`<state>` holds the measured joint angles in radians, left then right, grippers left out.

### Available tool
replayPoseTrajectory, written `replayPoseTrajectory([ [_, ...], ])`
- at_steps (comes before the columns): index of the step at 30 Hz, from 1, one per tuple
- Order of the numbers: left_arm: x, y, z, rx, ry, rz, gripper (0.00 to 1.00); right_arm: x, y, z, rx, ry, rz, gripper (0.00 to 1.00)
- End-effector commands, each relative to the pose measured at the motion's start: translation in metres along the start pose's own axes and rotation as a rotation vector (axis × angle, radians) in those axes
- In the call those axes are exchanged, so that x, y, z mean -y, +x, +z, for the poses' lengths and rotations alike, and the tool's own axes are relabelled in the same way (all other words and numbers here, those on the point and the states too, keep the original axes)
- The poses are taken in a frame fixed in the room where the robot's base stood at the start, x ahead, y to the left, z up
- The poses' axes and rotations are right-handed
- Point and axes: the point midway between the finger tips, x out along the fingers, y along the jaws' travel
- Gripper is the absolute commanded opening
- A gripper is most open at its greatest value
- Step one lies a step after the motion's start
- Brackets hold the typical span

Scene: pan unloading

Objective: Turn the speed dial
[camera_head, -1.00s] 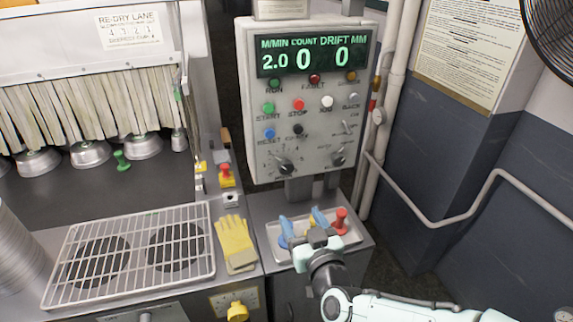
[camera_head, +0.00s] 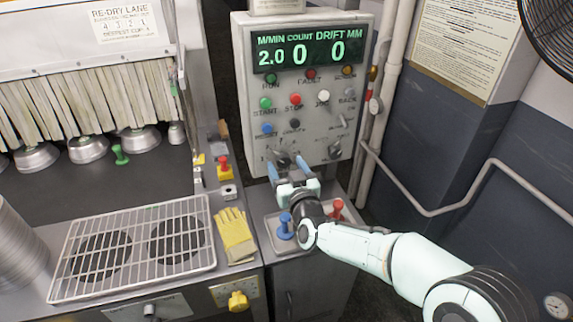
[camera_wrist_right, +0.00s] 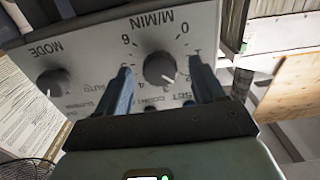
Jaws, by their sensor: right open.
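The speed dial (camera_wrist_right: 160,68) is a dark round knob marked M/MIN on the light grey control panel (camera_head: 297,142). In the right wrist view it sits between and beyond my two blue fingertips, with the panel upside down. My right gripper (camera_head: 289,164) is open in front of the panel's lower left, and its fingers partly cover the dial in the head view. The wrist view also shows my right gripper (camera_wrist_right: 162,85), its fingers spread to either side of the dial; I cannot tell whether they touch it. The display reads 2.0 M/MIN. My left gripper is not in view.
A second knob, MODE (camera_wrist_right: 52,82), is beside the dial. Buttons sit above it on the panel. Below is a tray with a blue peg (camera_head: 285,228) and a red peg (camera_head: 337,210). A yellow glove (camera_head: 235,235) and a wire rack (camera_head: 135,250) lie left.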

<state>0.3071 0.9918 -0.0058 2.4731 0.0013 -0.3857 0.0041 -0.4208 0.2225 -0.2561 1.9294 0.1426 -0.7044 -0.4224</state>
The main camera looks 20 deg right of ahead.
Motion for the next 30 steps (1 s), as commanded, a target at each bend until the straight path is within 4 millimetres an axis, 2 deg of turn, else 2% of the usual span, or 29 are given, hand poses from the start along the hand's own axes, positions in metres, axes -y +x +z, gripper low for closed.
replayPoseTrajectory([
  [10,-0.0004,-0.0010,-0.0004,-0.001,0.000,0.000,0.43,-0.0005,0.0046,0.0006,0.000,0.000,0.000,0.69],
  [11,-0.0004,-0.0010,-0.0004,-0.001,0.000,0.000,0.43,-0.0004,0.0046,0.0006,0.000,0.000,0.000,0.62],
  [15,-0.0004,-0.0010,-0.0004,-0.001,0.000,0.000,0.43,-0.0004,0.0045,0.0005,0.000,0.000,0.000,0.17],
  [16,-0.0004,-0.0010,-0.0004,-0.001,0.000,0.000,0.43,-0.0004,0.0045,0.0005,0.000,0.000,0.000,0.13],
  [24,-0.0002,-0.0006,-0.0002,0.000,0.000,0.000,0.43,-0.0004,0.0044,0.0006,0.000,-0.018,0.000,0.13],
  [30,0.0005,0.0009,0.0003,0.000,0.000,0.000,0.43,-0.0006,0.0043,0.0008,0.000,-0.100,0.000,0.13],
])
